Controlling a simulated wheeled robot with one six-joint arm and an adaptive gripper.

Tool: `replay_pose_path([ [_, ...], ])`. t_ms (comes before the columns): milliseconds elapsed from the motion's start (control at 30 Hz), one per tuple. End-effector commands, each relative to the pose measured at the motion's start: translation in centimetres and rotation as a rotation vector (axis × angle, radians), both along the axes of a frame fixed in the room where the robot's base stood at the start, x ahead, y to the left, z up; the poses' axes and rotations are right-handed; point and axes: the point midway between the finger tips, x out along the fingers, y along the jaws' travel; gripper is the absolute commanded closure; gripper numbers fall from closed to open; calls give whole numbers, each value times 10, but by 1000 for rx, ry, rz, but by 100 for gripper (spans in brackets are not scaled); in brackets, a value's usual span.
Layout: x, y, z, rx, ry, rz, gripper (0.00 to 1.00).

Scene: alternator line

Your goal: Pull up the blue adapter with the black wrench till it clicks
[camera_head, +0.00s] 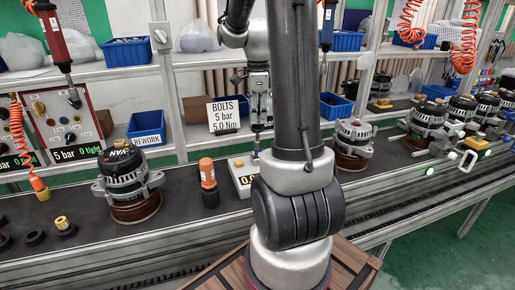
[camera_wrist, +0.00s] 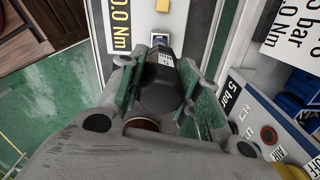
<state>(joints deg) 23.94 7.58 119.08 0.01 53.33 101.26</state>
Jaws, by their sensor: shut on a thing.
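My gripper (camera_wrist: 165,90) is shut on the dark body of the black wrench (camera_wrist: 160,75), which lies between its two pads in the wrist view. At the wrench's far end a small bluish-grey square piece (camera_wrist: 160,39) shows against the pale tester face; I cannot tell for sure that it is the blue adapter. In the head view my gripper (camera_head: 259,98) hangs behind my arm, over the torque tester (camera_head: 242,172). A thin dark tip reaches down to the tester. Whether it touches is too small to tell. The tester's yellow display reads 0.0 Nm in the wrist view (camera_wrist: 119,25).
An orange-and-black bottle-like object (camera_head: 208,183) stands just left of the tester. Alternators stand at the left (camera_head: 128,185) and right (camera_head: 352,143). A BOLTS sign (camera_head: 224,115) stands behind. A red tool (camera_head: 52,32) hangs at the left. A brown wooden surface (camera_head: 220,272) lies in front.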

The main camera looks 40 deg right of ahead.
Motion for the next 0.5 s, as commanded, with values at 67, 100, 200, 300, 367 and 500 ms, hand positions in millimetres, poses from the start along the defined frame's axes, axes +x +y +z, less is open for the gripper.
replay_pose_path([
  [67, 0, 0, -1, 1, 2, -1, 91],
  [100, 0, 0, -1, 1, 2, -12, 91],
  [200, 0, 0, -1, 1, 2, -113, 91],
  [300, 0, 0, -1, 1, 2, -214, 91],
  [367, 0, 0, -1, 1, 2, -244, 91],
  [500, 0, 0, -1, 1, 2, -250, 91],
])
